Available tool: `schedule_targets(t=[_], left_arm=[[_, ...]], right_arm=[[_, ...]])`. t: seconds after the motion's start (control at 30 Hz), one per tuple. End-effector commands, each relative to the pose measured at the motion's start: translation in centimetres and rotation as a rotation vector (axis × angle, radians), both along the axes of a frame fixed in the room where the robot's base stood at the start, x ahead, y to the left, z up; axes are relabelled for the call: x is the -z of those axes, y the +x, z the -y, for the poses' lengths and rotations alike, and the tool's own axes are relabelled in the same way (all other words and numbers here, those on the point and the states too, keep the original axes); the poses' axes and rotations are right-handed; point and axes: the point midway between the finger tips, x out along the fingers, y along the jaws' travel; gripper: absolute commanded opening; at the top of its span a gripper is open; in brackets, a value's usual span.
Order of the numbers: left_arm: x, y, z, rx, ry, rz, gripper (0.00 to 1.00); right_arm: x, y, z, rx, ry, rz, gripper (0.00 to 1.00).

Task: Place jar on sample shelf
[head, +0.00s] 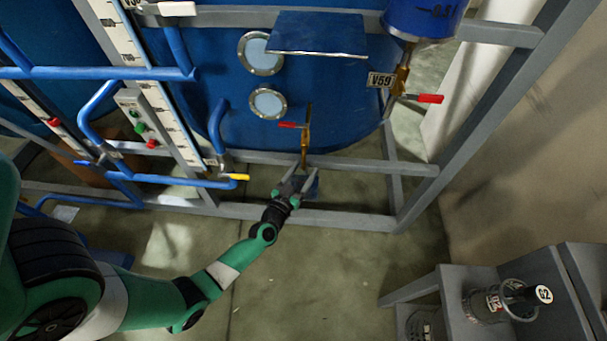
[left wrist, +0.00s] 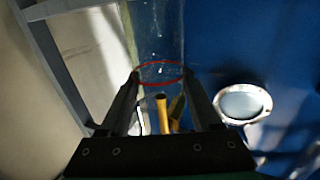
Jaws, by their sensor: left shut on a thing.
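My left gripper (head: 298,184) is at the foot of the blue tank, just below a brass drain valve with a red handle (head: 290,125). It is shut on a clear jar; in the head view only a small bluish part of the jar (head: 313,186) shows by the fingers. In the left wrist view the see-through jar (left wrist: 158,35) has a red ring (left wrist: 160,72) between the fingertips. A brass pipe end (left wrist: 162,112) shows near the ring; I cannot tell whether it touches the jar. The grey sample shelf (head: 452,292) stands at the lower right. My right gripper is not in view.
A labelled jar with a dark lid (head: 490,303) stands on the shelf, and another container (head: 424,325) sits lower down. Grey frame bars (head: 350,218) run close around my left gripper. Valve V59 with a red handle (head: 425,98) hangs at upper right. The floor (head: 330,280) before the shelf is clear.

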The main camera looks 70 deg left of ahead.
Motion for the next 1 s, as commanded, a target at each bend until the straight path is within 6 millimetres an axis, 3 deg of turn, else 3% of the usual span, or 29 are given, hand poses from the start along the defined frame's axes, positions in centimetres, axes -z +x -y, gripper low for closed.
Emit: schedule_targets(t=[0.17,0.2,0.33,0.7,1.0], left_arm=[[0.4,0.0,0.0,0.0,0.001,0.001,0.02],[0.2,0.0,0.0,0.0,0.0,0.0,0.72],[0.2,0.0,0.0,0.0,0.0,0.0,0.94],[-0.2,-0.2,0.2,0.0,-0.001,-0.001,0.94],[-0.4,-5.3,4.3,0.003,-0.002,-0.005,0.94]], right_arm=[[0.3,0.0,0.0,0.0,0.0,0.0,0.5],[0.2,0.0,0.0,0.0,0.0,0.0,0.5],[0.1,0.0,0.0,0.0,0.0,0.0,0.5],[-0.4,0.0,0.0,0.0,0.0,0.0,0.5],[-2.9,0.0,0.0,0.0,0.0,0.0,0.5]])
